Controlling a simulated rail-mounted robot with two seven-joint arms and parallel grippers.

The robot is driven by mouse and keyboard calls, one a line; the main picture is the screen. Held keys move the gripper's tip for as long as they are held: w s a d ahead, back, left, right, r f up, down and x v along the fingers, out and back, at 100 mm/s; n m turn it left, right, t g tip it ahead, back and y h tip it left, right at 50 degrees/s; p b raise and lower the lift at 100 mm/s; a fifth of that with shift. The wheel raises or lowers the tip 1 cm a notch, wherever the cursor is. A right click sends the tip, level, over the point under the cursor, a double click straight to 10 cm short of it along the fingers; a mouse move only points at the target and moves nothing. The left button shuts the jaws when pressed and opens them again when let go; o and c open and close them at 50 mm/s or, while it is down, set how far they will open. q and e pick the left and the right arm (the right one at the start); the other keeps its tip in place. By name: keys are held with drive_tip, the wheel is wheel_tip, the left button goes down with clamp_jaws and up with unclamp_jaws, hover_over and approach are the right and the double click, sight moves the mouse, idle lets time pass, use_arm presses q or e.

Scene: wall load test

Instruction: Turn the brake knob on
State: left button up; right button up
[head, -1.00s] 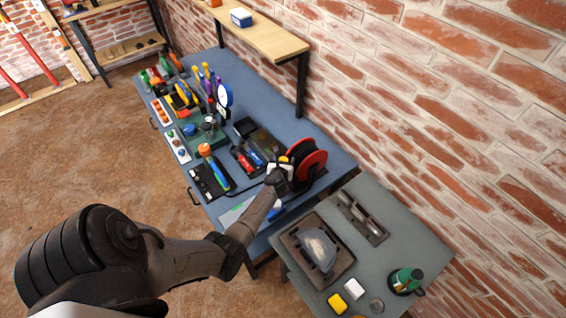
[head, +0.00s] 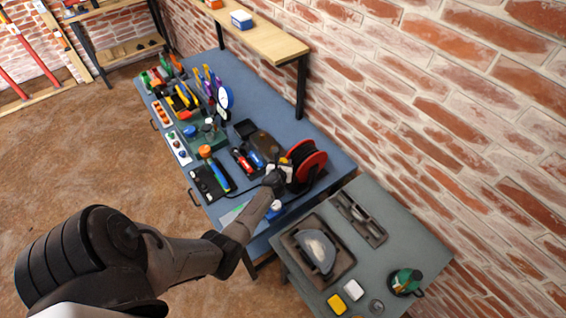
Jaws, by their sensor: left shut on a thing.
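A red cable reel (head: 309,160) with a black hub stands on the blue workbench (head: 300,128), near its right end. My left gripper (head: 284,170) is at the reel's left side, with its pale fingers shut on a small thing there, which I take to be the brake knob. The fingers and wrist hide the knob, so its setting cannot be made out. A small orange-yellow spot shows just above the fingers. My right gripper is not in view.
Screwdrivers (head: 242,160), a black tray (head: 210,180) and several other tools crowd the bench left of the reel. A grey side table (head: 385,232) with a dark tray (head: 290,242) stands at the front right. The brick wall (head: 440,110) rises behind.

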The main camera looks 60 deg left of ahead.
use_arm(q)
drive_tip(key=shift+s+a+r+m+t+h+p, duration=0.1)
drive_tip(key=shift+m+t+h+p, duration=0.3)
drive_tip(key=shift+m+h+p, duration=0.2)
drive_tip(key=shift+a+r+m+t+h+p, duration=0.1)
drive_tip(key=shift+m+t+h+p, duration=0.3)
drive_tip(key=shift+m+h+p, duration=0.15)
drive_tip(key=shift+m+t+h, duration=0.3)
drive_tip(key=shift+m+h, duration=0.15)
drive_tip(key=shift+f+m+t+h, duration=0.2)
drive_tip(key=shift+m+t+h, duration=0.3)
drive_tip(key=shift+m+h, duration=0.4)
drive_tip(key=shift+a+f+m+t+h+b, duration=0.1)
drive_tip(key=shift+m+t+h+b, duration=0.3)
drive_tip(key=shift+m+h, duration=0.75)
drive_tip(key=shift+m+h+b, duration=0.8)
drive_tip(key=shift+m+h, duration=0.25)
drive_tip(key=shift+h, duration=0.6)
drive_tip(key=o, duration=0.9)
